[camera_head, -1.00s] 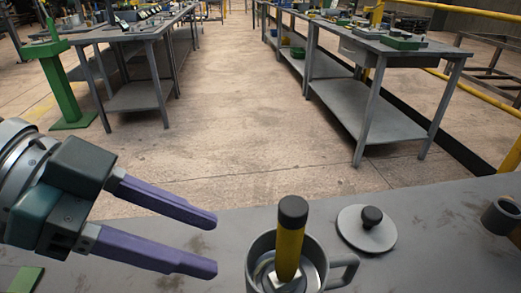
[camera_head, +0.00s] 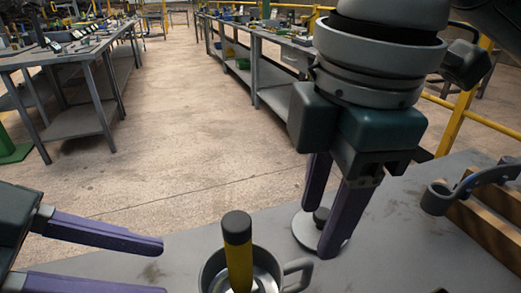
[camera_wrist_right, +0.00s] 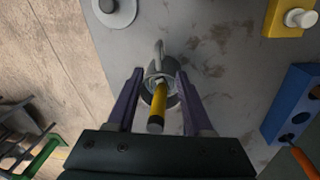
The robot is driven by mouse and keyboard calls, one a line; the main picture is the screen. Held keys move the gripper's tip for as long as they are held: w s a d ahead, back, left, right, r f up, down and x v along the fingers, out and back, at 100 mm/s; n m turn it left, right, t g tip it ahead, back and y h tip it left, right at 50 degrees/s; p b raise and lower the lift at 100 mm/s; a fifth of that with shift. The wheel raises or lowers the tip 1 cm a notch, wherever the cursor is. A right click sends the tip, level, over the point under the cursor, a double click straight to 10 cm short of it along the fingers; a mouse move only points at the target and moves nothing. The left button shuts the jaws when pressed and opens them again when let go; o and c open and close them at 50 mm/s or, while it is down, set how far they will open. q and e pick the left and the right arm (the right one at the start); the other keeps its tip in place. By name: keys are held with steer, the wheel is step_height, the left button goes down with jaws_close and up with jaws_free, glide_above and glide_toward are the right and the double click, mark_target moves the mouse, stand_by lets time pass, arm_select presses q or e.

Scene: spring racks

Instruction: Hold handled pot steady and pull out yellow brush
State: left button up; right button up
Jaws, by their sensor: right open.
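The grey handled pot (camera_head: 209,272) stands on the bench at the bottom of the head view, its handle (camera_head: 299,274) to the right. The yellow brush (camera_head: 239,262) with a black end stands upright in it; its lower part is hidden inside. My left gripper (camera_head: 162,268) is open and empty, left of the pot. My right gripper (camera_head: 319,232) points down, open, above and right of the pot in the head view. In the right wrist view the pot (camera_wrist_right: 148,92) and brush (camera_wrist_right: 157,104) show between its spread fingers, with no visible contact.
A round grey lid (camera_head: 299,231) with a dark knob lies behind my right fingers. Wooden slats (camera_head: 485,232) and a grey curved part lie at the right. The right wrist view shows a blue block (camera_wrist_right: 292,98) and a yellow block (camera_wrist_right: 286,20). Bench between is bare.

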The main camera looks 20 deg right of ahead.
mark_target(311, 261)
steer(key=f, duration=0.3)
steer(key=w+f, duration=0.1)
steer(key=f, duration=0.2)
steer(key=d+f, duration=0.1)
steer(key=f, duration=0.2)
steer(key=shift+w+f, duration=0.15)
steer(key=shift+c, duration=0.2)
jaws_close()
stand_by(1.1)
